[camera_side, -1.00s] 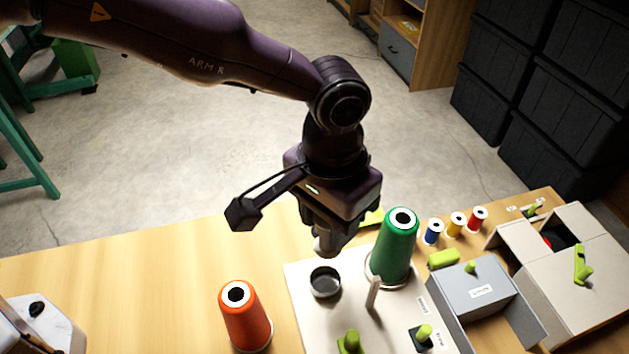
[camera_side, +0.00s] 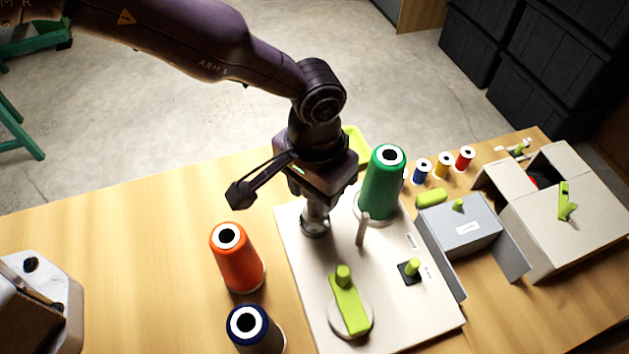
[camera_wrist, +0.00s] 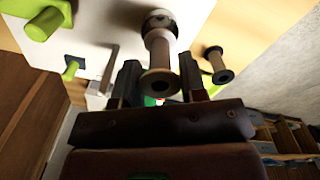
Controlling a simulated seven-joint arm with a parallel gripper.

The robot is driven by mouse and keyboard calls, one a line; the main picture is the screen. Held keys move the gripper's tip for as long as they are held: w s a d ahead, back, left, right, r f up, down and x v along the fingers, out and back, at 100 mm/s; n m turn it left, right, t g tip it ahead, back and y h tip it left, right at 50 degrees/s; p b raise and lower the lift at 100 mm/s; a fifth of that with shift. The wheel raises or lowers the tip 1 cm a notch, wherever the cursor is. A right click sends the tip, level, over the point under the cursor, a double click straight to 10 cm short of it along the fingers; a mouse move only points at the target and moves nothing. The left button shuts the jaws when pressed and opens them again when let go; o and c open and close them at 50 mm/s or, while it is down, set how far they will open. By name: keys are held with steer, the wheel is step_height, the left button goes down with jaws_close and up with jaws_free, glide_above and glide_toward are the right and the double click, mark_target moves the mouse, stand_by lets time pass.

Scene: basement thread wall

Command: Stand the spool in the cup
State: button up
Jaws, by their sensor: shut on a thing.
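The pale spool (camera_side: 316,209) is upright under my gripper (camera_side: 314,198), which is shut on it. In the side view its lower end is at the small dark-rimmed cup (camera_side: 314,231) on the pale board (camera_side: 296,262). I cannot tell whether it rests on the cup's floor. In the wrist view the spool (camera_wrist: 161,57) shows between the two dark fingers (camera_wrist: 158,88), its brown flanged end towards me. Its far end meets a round whitish shape that may be the cup.
A green cone (camera_side: 383,185) and a thin post (camera_side: 362,229) stand close right of my gripper. An orange cone (camera_side: 238,262) and a navy cone (camera_side: 254,328) stand left. A lime crank (camera_side: 348,303) is in front; a grey box (camera_side: 462,229) is right.

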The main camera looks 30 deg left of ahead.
stand_by(0.4)
steer(key=shift+f, duration=1.7)
steer(key=o, duration=0.8)
steer(key=shift+r, duration=3.55)
